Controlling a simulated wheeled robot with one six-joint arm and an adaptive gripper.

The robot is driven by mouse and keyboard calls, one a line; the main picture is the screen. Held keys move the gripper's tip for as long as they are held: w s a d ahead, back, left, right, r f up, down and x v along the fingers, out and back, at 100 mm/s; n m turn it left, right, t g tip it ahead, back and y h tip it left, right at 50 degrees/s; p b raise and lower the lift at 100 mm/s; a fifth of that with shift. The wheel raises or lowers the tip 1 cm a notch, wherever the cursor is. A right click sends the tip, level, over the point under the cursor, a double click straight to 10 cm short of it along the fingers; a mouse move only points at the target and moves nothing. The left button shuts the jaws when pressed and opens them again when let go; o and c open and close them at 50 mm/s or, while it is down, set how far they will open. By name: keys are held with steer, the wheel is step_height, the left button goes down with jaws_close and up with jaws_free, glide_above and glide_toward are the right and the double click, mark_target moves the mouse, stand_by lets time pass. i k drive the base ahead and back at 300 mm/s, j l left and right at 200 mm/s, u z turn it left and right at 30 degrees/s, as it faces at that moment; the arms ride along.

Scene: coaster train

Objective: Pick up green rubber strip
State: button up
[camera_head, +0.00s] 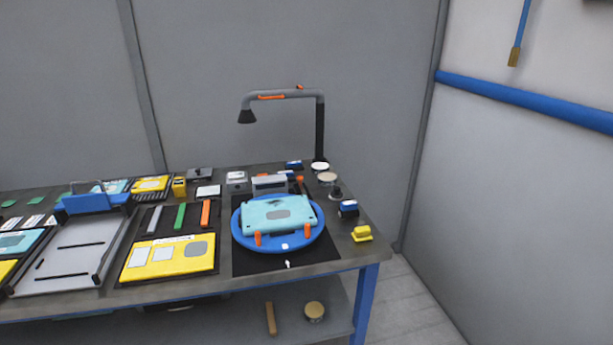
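The green rubber strip (180,216) lies on a dark mat on the workbench, left of the middle of the head view. A grey strip (155,219) is on its left and an orange strip (205,213) on its right, all three apart and roughly parallel. A yellow panel (140,272) lies just in front of them. My gripper is not in view, so its state does not show.
A blue round turntable (237,231) with a teal panel (277,214) stands to the right of the strips. A grey tray with a blue clamp (85,203) is to the left. A lamp arm (282,95) rises behind. The bench's right edge is near a yellow block (361,234).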

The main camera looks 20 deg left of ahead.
mark_target(183, 208)
steer(key=u, duration=1.4)
